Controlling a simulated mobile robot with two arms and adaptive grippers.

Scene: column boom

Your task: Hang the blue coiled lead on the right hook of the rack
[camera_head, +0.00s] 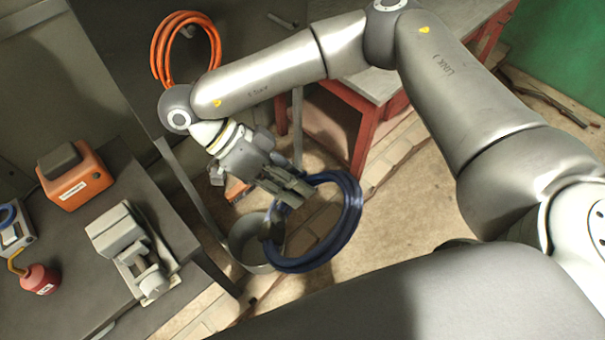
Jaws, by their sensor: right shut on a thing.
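The blue coiled lead (347,222) is a loop of several dark blue turns. It hangs tilted in the air from my right gripper (296,198), which is shut on its upper left part. An orange coil (158,55) hangs at the top left against a dark panel (110,50), with a small light fitting (188,31) inside its loop. I cannot make out the right hook of the rack; my right arm covers the area right of the orange coil. My left gripper is not in view.
A grey open bin (235,247) stands on the floor below the lead. A dark workbench (75,255) at left holds an orange box (85,187), a grey vise (125,240) and a red oil can (40,279). A red-legged table (365,150) stands behind my arm.

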